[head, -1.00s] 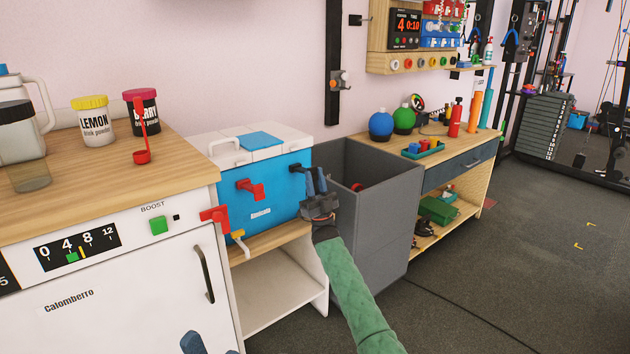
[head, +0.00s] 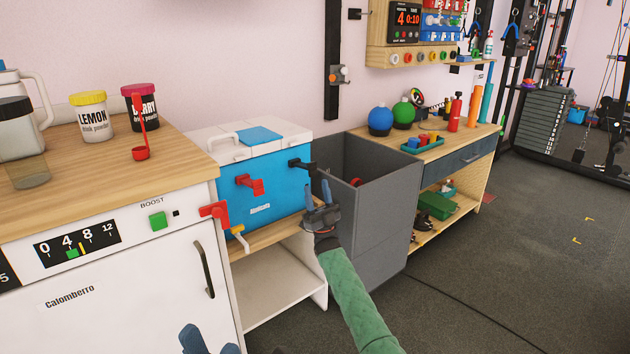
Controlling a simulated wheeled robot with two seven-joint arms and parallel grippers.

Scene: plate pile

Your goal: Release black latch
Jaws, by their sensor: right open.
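The black latch (head: 300,165) sticks out from the upper right of the blue cooler's front (head: 262,192). A similar red latch (head: 250,184) is on the same front further left. My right gripper (head: 318,191) is open and empty, just below and to the right of the black latch, apart from it, with its fingers pointing up. Only the blue fingertips of my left gripper (head: 207,341) show at the bottom edge, in front of the white cabinet; whether they are open is unclear.
The cooler stands on a wooden-topped shelf unit (head: 283,234) between the white cabinet (head: 130,290) and a grey open bin (head: 375,215). Open floor lies to the right.

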